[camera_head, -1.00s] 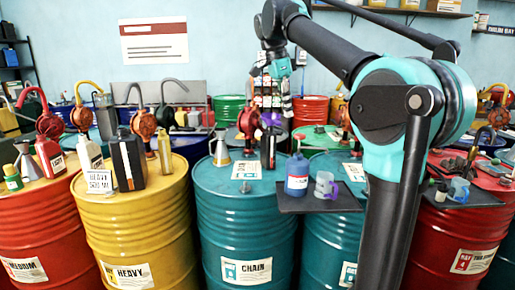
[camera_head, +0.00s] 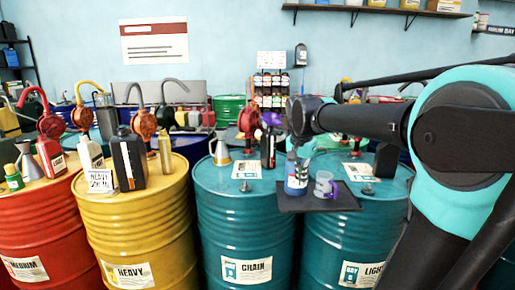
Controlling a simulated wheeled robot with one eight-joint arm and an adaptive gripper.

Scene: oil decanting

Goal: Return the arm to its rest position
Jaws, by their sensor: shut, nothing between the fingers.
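My arm reaches in from the right edge, roughly level, above the teal drums. Its dark wrist ends over the black tray (camera_head: 338,203). My gripper (camera_head: 294,172) hangs down below the wrist, small and hard to make out. It is shut with nothing held. It overlaps the blue bottle (camera_head: 297,190) on the tray in the picture and hides much of it; I cannot tell whether they touch. A clear cup with a purple handle (camera_head: 324,185) stands to the bottle's right.
The yellow HEAVY drum (camera_head: 135,230) bears a black canister (camera_head: 128,160). Red pumps and a bottle rack (camera_head: 271,92) stand behind.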

